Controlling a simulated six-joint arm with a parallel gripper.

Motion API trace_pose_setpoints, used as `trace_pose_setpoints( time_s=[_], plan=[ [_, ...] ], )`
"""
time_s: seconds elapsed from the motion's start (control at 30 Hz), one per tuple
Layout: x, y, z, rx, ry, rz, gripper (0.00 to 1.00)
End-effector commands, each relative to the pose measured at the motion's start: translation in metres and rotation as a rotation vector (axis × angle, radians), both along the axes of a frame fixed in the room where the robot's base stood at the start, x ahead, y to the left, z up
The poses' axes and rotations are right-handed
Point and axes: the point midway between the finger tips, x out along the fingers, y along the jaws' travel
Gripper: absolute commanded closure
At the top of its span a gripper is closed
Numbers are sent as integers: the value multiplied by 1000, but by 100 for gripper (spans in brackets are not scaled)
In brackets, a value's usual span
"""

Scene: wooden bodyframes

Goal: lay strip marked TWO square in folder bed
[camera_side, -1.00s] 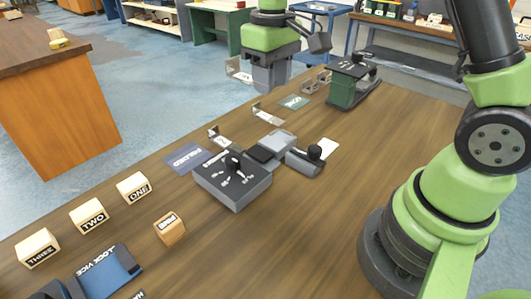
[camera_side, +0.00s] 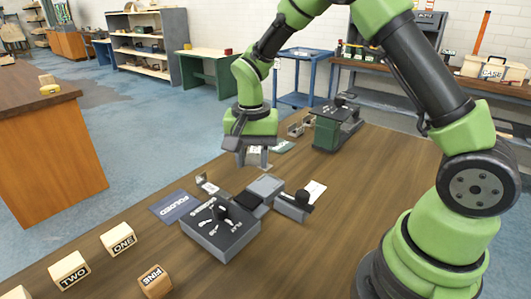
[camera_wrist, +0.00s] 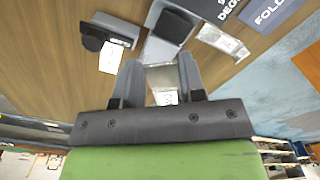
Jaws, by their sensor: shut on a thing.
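My gripper (camera_side: 254,160) points down above the bench behind the folder and is shut on a pale strip. In the wrist view the strip (camera_wrist: 163,78) spans the gap between the fingers, with a white label near the palm; its lettering is too small to read. The folder has a grey flat bed (camera_side: 267,185) and a lever with a black knob (camera_side: 302,196). The bed also shows in the wrist view (camera_wrist: 174,24), beyond the fingertips and apart from them. Another metal strip or bracket (camera_side: 207,185) lies left of the folder; it also shows in the wrist view (camera_wrist: 222,40).
A grey dial box (camera_side: 220,230) stands in front of the folder, beside a blue FOLDED mat (camera_side: 175,207). A white card (camera_side: 314,191) lies right of it. A green bench machine (camera_side: 335,125) stands behind. Wooden blocks (camera_side: 118,240) line the front left.

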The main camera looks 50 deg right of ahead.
Motion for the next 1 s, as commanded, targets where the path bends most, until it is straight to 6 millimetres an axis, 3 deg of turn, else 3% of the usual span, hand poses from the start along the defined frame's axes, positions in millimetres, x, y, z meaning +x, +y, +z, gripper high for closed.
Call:
trace_pose_setpoints(
  time_s=[0.2,0.33,0.57,1.0],
  plan=[
    [22,-3,-23,-1,1,-410,86],
    [28,-4,-30,-1,-1,-548,86],
    [31,-5,-39,-2,0,-614,86],
    [30,-5,-82,-2,2,-611,86]
  ],
)
